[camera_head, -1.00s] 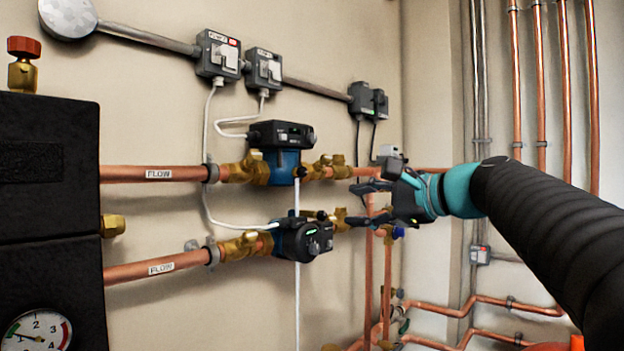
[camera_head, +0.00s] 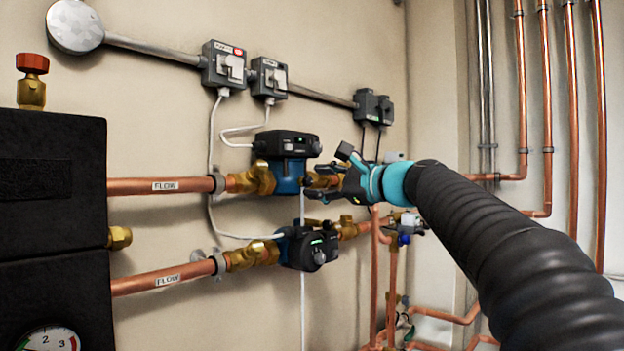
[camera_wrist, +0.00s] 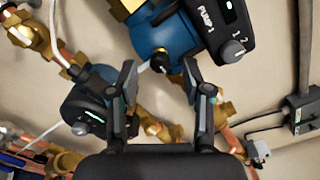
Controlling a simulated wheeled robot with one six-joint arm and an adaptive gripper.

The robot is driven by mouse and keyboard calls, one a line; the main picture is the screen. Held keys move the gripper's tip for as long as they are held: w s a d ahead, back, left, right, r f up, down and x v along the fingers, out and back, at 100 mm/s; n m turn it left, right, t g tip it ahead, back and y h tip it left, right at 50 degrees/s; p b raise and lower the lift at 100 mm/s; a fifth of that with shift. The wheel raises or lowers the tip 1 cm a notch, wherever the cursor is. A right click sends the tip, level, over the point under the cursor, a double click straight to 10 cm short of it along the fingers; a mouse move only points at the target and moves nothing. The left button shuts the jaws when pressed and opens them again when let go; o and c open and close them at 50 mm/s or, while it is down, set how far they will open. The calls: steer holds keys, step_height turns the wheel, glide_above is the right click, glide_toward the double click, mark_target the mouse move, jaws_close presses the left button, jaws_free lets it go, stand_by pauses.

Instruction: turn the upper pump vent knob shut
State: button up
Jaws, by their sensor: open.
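The upper pump (camera_head: 285,174) has a blue body and a black control head (camera_head: 287,144); its blue body also shows in the wrist view (camera_wrist: 160,32), beside the label "PUMP 1". Its vent knob is a small dark knob on the blue body, seen in the head view (camera_head: 306,181) and the wrist view (camera_wrist: 158,63). My gripper (camera_head: 314,182) is open and empty, reaching in from the right. In the wrist view, its two fingertips (camera_wrist: 161,75) stand apart on either side of the knob's line. I cannot tell whether they touch it.
The lower pump (camera_head: 306,247) sits just below my gripper. Copper flow pipes (camera_head: 150,186) with brass valves run to both pumps. A thin white line (camera_head: 302,270) hangs below the knob. Grey switch boxes (camera_head: 223,64) are on the wall above. A black box (camera_head: 50,215) stands at left.

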steer(key=shift+x, duration=1.2)
jaws_close()
steer(key=shift+n, duration=0.3)
steer(key=n+b, duration=0.2)
steer(key=n, duration=0.1)
steer(key=shift+f, duration=0.15)
steer(key=n+b, duration=0.3)
steer(key=n, duration=0.2)
steer(key=shift+n, duration=0.4)
steer(key=n+b, duration=0.2)
steer(key=n, duration=0.3)
steer(key=shift+n+b, duration=0.55)
steer(key=shift+n, duration=1.45)
